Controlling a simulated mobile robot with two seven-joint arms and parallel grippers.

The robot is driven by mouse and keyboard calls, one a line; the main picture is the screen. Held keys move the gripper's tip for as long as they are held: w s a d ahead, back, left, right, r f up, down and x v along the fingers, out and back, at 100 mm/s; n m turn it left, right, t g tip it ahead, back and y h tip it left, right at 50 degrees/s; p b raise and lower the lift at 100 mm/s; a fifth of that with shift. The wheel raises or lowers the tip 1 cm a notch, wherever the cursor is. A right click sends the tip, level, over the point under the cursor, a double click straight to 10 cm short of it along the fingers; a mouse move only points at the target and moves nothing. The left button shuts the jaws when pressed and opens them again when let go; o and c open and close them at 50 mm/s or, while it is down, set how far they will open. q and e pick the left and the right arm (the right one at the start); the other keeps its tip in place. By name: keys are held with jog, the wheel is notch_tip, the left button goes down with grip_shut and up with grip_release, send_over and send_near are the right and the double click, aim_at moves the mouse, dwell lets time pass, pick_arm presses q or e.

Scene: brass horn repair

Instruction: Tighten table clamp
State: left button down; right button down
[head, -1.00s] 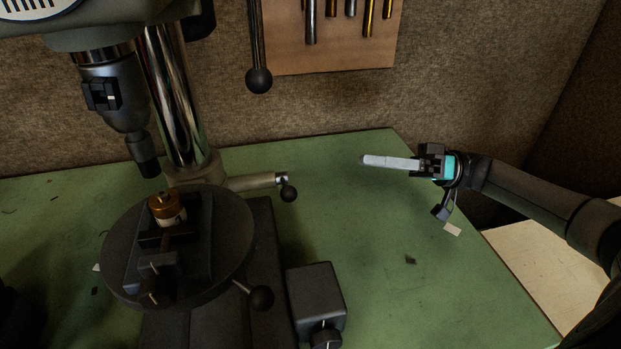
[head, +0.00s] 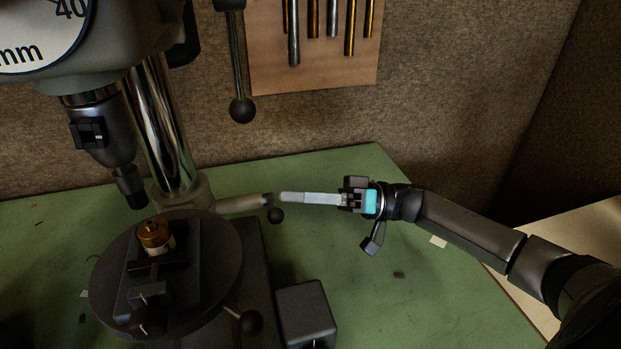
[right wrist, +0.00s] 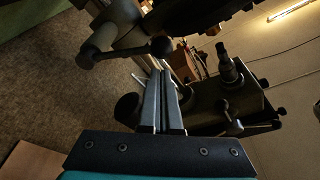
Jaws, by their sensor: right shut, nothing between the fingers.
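A clamp lever with a black ball knob (head: 275,215) sits at the end of a pale metal arm (head: 238,204) that sticks out from the drill press column. The black ball (right wrist: 161,47) also shows in the right wrist view, just beyond the fingers. My right gripper (head: 284,198) comes in from the right with its long pale fingers shut and empty. Its tips are close beside the clamp end; I cannot tell whether they touch. In the right wrist view the fingers (right wrist: 162,92) lie side by side. My left gripper is not in view.
A round press table (head: 222,262) carries a vise with a brass part (head: 153,234). Another ball-ended lever (head: 250,322) sticks out below it. A dark block (head: 306,308) stands at the front. A long ball-ended handle (head: 241,108) hangs above. The green bench (head: 370,275) is mostly clear at right.

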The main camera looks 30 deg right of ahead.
jog(key=shift+s+a+f, duration=0.1)
jog(key=shift+a+f, duration=0.05)
jog(key=shift+f, duration=0.05)
jog(key=shift+f, duration=0.1)
jog(key=shift+s+f+n+b, duration=0.15)
jog(key=shift+n+b, duration=0.2)
jog(key=shift+n, duration=0.05)
